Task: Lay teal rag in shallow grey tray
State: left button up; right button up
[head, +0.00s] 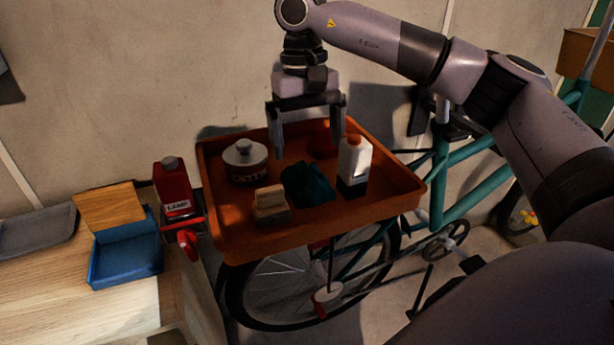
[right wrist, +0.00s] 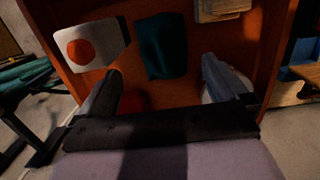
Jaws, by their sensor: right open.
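The teal rag (head: 307,184) lies crumpled in an orange-brown tray (head: 270,243), between a small block-like item and a white bottle. The rag also shows in the right wrist view (right wrist: 163,46), beyond the fingertips. My right gripper (head: 308,142) points down above the back part of the orange-brown tray, open and empty, apart from the rag. Its two fingers also show in the right wrist view (right wrist: 160,80). The shallow grey tray (head: 36,232) lies on the wooden bench at the far left, and looks empty. My left gripper is not in view.
A white pot (head: 246,162), a beige block (head: 270,203), a white bottle (head: 354,164) and a red object (head: 322,140) surround the rag. A red can (head: 173,188), a red clamp (head: 188,240) and a blue box (head: 125,252) stand between the trays. A bicycle is behind.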

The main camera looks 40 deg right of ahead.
aim_at(306, 165)
jog(key=f, duration=0.5)
jog(key=shift+s+a+f+p, duration=0.15)
jog(key=shift+a+f+p, duration=0.1)
jog(key=shift+f+p, duration=0.1)
jog(key=c, duration=1.2)
jog(key=shift+r, duration=0.1)
